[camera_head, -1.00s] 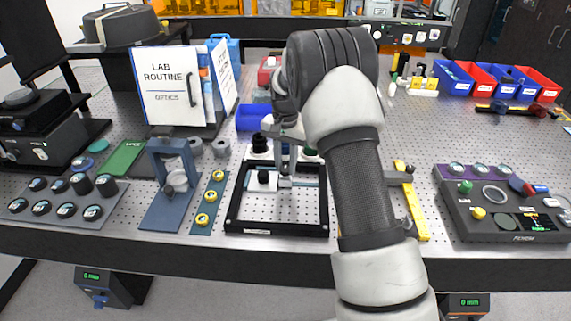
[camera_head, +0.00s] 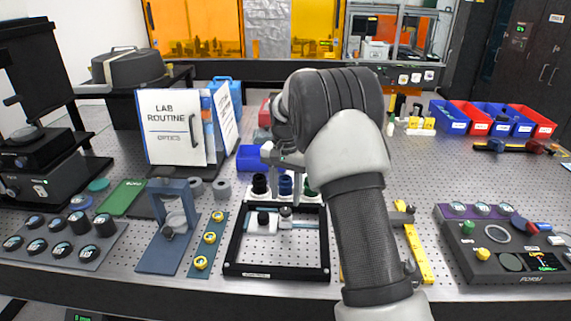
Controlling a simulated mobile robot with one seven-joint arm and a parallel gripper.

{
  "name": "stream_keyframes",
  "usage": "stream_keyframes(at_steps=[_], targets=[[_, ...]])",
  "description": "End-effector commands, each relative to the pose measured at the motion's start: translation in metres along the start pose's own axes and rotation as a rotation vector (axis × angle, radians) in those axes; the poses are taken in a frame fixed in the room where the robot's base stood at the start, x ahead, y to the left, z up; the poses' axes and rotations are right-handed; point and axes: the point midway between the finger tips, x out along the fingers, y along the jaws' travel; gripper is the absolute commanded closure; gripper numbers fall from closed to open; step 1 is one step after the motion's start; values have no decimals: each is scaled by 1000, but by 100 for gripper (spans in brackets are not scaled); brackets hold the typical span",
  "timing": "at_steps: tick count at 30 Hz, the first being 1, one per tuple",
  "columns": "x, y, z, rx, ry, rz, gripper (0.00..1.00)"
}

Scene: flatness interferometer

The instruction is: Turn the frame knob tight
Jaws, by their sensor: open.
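The black square frame (camera_head: 232,250) lies flat on the perforated bench, left of my arm. A light-blue crossbar (camera_head: 305,225) spans it and carries a small white block with a dark top (camera_head: 263,219). Beside that block is a small grey knob-like part (camera_head: 286,213); I cannot tell for certain which part is the frame knob. My gripper (camera_head: 284,186) is open and points down above the back part of the frame, apart from the crossbar. My wrist and forearm hide part of the gripper and the area right of the frame.
Dark-capped bottles (camera_head: 260,185) stand just behind the frame. A blue strip with yellow rings (camera_head: 209,238) and a blue stand (camera_head: 160,255) are to the left. A yellow bar (camera_head: 418,255) and a grey control panel (camera_head: 505,262) are to the right.

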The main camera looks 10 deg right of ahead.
Motion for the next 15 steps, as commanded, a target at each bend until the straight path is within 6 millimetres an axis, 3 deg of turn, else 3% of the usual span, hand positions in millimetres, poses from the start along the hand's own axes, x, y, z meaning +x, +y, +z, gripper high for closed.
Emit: stream_keyframes(at_steps=[9, 15], targets=[[-80, -1, -1, 0, 4, -3, 55], [-114, 0, -1, 1, 2, -1, 55]])
